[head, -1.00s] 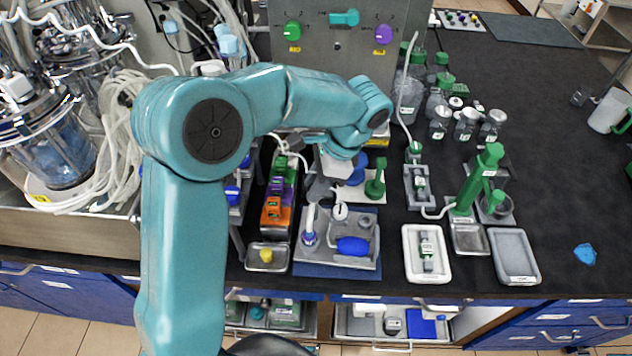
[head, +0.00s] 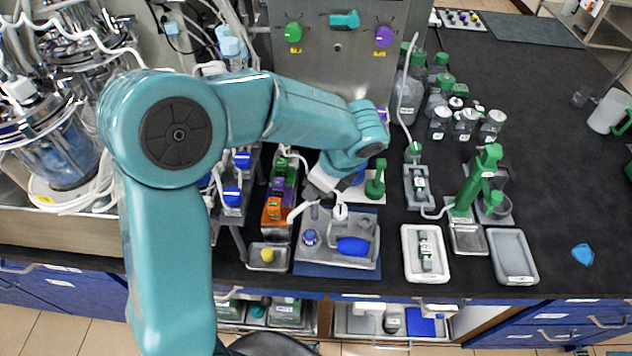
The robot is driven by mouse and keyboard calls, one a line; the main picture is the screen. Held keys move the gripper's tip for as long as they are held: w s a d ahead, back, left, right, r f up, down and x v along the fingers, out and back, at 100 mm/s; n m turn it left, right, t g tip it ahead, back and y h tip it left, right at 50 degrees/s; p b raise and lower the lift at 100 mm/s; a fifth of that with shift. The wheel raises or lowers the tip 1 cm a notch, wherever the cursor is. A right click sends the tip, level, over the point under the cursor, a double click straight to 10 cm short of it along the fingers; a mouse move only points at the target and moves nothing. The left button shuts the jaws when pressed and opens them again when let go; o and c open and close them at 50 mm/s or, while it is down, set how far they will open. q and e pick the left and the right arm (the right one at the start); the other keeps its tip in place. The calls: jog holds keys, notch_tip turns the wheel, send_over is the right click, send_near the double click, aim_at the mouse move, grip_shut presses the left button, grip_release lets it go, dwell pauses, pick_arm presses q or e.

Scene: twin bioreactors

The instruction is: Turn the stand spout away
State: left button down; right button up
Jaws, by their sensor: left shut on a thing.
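The white stand spout (head: 300,211) is a short bent tube at the rear left of the grey tray (head: 306,262). Its free end points left, past the purple-topped vial (head: 310,237). My left gripper (head: 323,198) comes down from behind and is shut on the spout at its inner end; the wrist hides most of the fingers and the stand. My right gripper is not in view.
A white-topped bottle (head: 340,213) and a blue item (head: 353,246) are in the tray. A rack with orange and purple blocks (head: 275,208) stands close left. A green pump-like item (head: 376,182) stands to the right.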

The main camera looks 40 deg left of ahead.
pick_arm(q)
jog(key=shift+s+d+f+m+t, duration=0.1)
jog(key=shift+m+t, duration=0.3)
jog(key=shift+m, duration=0.6)
jog(key=shift+s+m+t, duration=0.1)
jog(key=shift+m+t, duration=0.3)
jog(key=shift+m, duration=0.6)
jog(key=c, duration=0.9)
grip_release()
jog(key=shift+o, duration=0.2)
jog(key=shift+d+r+p, duration=0.1)
jog(key=shift+r+p, duration=0.2)
jog(key=shift+r, duration=0.15)
jog(key=v, duration=1.5)
jog(key=shift+s+r+p, duration=0.2)
jog(key=shift+r+p, duration=0.05)
jog(key=shift+p, duration=0.1)
jog(key=shift+d, duration=0.1)
